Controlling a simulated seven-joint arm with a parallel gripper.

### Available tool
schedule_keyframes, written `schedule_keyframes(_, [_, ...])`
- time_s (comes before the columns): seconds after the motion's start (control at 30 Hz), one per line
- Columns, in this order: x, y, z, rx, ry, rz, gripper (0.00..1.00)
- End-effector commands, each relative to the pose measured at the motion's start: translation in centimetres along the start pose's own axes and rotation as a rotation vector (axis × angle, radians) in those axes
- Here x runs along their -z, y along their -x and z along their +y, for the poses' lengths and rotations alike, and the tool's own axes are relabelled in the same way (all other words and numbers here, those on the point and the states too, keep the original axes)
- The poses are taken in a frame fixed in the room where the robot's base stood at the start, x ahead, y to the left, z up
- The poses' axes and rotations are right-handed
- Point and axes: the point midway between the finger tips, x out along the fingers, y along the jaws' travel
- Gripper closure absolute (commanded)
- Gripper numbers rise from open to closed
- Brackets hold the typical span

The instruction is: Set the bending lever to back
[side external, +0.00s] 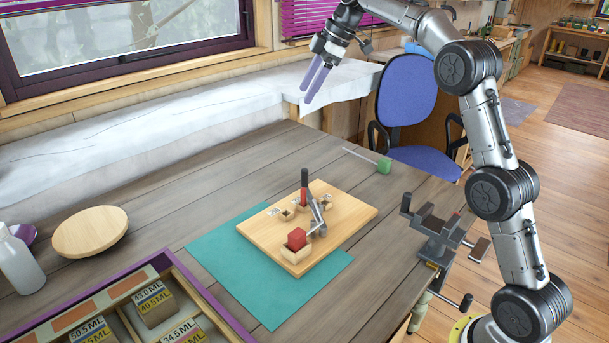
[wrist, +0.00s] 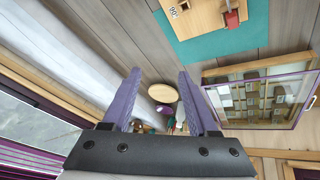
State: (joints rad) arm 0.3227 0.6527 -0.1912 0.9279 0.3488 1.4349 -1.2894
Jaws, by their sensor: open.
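A light wooden board (side external: 345,212) lies on the teal mat (side external: 225,262) on the table. A lever with a black and red upright handle (side external: 304,182) stands near the board's middle, beside a grey metal arm (side external: 317,215). A red block (side external: 296,238) sits in a wooden holder at the board's front. Small labelled blocks (side external: 287,213) stand near the handle. My gripper (side external: 312,85) is open and empty, high above the table's back edge, well apart from the board. In the wrist view, my gripper (wrist: 158,75) is spread; the board (wrist: 190,18) is cut off at the top.
A purple-edged tray (side external: 140,282) with labelled boxes is at the front left. A round wooden disc (side external: 90,231) and white bottle (side external: 18,262) stand at left. A vise (side external: 437,228) is on the right edge. A green-handled tool (side external: 383,166) lies behind the board.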

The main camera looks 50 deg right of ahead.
Motion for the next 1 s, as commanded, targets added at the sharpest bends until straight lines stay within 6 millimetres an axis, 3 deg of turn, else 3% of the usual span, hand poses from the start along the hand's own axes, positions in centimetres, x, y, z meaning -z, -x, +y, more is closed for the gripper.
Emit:
schedule_keyframes(0.03, [-1.4,-2.1,1.6,0.015,-0.012,-0.003,0.41])
schedule_keyframes(0.2, [-6.0,-8.1,5.2,0.053,-0.074,-0.01,0.41])
schedule_keyframes(0.4, [-11.4,-14.0,6.4,0.112,-0.152,-0.036,0.41])
schedule_keyframes(0.5, [-13.0,-15.5,6.3,0.135,-0.176,-0.045,0.41])
schedule_keyframes(0.73, [-13.7,-17.3,6.0,0.14,-0.187,-0.048,0.41])
schedule_keyframes(1.0, [-13.9,-22.4,5.2,0.142,-0.186,-0.048,0.41])
